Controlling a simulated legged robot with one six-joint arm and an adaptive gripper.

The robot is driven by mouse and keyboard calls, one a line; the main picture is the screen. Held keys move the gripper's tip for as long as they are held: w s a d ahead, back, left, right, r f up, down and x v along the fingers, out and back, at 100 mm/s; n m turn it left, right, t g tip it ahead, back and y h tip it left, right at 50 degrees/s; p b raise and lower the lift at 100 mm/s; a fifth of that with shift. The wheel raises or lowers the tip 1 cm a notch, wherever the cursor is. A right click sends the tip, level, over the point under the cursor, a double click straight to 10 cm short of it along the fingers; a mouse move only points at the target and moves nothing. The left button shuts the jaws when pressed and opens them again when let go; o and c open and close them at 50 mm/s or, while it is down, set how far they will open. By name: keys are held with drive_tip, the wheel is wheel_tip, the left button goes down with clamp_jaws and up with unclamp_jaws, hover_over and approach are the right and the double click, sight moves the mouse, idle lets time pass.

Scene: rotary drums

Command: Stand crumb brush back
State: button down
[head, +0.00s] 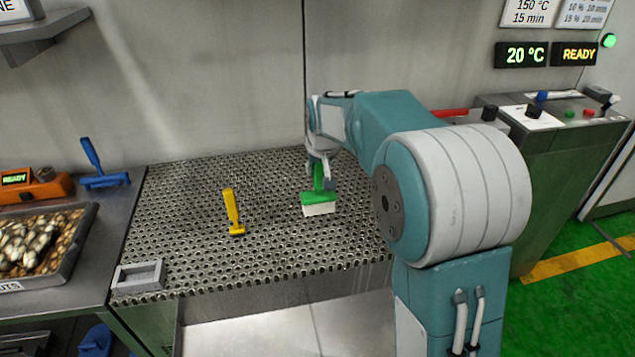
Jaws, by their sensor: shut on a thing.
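The crumb brush (319,202) has a green handle and head with white bristles pointing down. It is upright over the perforated metal table, right of the middle. My gripper (321,175) is shut on its green handle from above. My arm reaches in from the right. I cannot tell whether the bristles touch the table or hang just above it.
A small grey holder (138,276) sits at the table's front left corner. A blue tool (98,170), an orange scale (36,186) and a filled tray (80,235) are on the left bench.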

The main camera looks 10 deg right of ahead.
drive_tip(key=x, duration=0.7)
drive_tip(key=shift+d, duration=0.1)
drive_tip(key=shift+c, duration=2)
unclamp_jaws()
drive_tip(key=shift+f, duration=0.1)
